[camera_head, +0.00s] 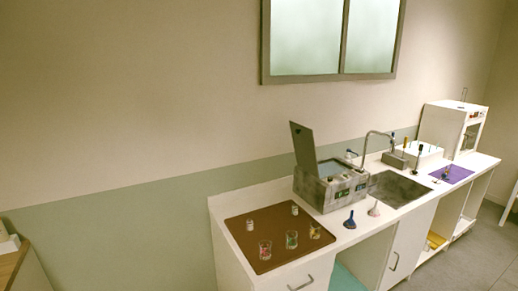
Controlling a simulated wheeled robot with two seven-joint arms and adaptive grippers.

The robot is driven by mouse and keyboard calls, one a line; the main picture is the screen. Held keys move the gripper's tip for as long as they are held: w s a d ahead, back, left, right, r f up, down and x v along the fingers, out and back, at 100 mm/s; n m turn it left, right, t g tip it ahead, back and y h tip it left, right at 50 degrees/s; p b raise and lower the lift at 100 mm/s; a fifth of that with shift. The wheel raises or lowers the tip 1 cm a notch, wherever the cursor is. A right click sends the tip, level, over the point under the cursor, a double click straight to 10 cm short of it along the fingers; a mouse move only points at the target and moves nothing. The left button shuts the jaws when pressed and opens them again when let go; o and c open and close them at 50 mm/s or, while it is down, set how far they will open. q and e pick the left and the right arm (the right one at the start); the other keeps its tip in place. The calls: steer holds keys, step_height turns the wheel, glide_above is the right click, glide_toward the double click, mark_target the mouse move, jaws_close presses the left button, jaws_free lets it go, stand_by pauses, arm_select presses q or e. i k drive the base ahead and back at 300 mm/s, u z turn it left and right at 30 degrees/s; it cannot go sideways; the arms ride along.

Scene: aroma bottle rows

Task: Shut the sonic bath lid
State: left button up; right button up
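The sonic bath (331,190) is a grey box on the white counter, between a brown mat and the sink. Its dark flat lid (302,147) stands up, tilted slightly back, at the left side of the bath. The bath's top opening shows pale inside. Neither of my grippers is in view.
A brown mat (240,228) left of the bath holds several small glasses and bottles. A blue funnel (350,220) and a pinkish one (374,209) stand in front of the bath. The sink (397,188) with a tall faucet (378,134) lies to its right.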

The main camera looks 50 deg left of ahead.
mark_target(303, 137)
steer(key=u, duration=1.35)
steer(key=i, duration=1.05)
steer(key=u, duration=0.55)
